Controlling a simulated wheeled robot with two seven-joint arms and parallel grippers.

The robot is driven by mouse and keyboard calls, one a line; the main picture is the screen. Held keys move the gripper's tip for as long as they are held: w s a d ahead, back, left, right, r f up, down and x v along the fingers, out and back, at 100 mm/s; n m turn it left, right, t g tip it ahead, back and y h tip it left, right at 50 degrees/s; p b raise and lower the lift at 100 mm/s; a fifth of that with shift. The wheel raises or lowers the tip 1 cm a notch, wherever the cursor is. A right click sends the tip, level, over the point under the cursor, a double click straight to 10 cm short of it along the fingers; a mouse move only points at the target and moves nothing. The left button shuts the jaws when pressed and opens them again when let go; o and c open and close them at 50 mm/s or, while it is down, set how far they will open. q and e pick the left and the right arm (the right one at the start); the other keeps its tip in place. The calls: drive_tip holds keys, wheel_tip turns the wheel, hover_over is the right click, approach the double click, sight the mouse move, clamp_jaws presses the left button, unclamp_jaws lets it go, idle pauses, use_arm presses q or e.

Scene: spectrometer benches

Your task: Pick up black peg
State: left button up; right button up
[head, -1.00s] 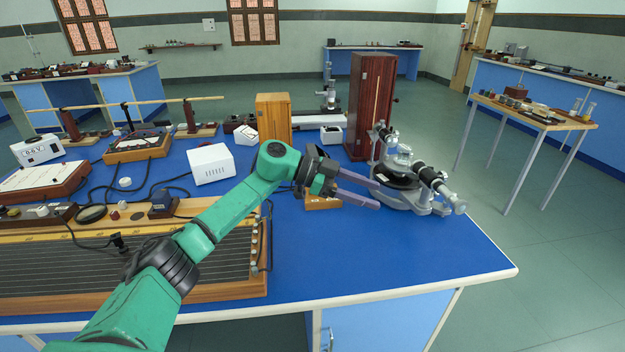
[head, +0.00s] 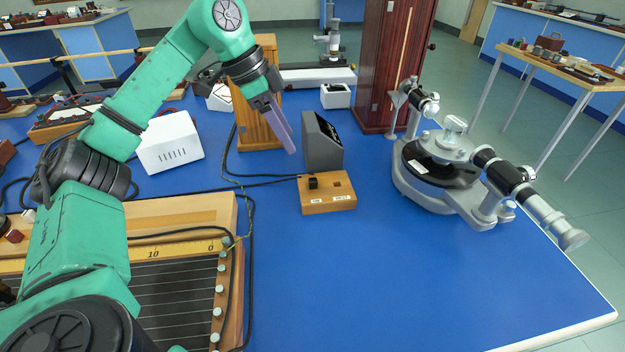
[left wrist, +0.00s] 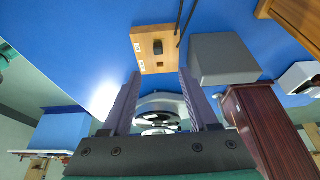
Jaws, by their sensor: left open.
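The black peg (head: 313,183) stands in the left part of a small wooden block (head: 330,201) on the blue bench. A square dark hole shows in the block to the right of it. My left gripper (head: 291,148) is open and empty, its purple fingers pointing down above and slightly left of the block, apart from the peg. In the left wrist view the peg (left wrist: 158,47) shows beyond the gap between the open fingers (left wrist: 158,78). My right gripper is not in view.
A dark grey box (head: 322,143) stands just behind the block. A spectrometer (head: 440,172) is on the right, a tall wooden cabinet (head: 388,70) behind. Black cables run left of the block. The bench (head: 400,285) in front is clear.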

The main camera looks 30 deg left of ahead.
sight(312, 179)
use_arm(q)
drive_tip(key=x, duration=1.2)
drive_tip(key=shift+s+d+b, duration=0.1)
drive_tip(key=shift+s+b, duration=0.05)
drive_tip(key=shift+b, duration=0.2)
drive_tip(key=shift+f, duration=0.3)
drive_tip(key=shift+d, duration=0.1)
clamp_jaws()
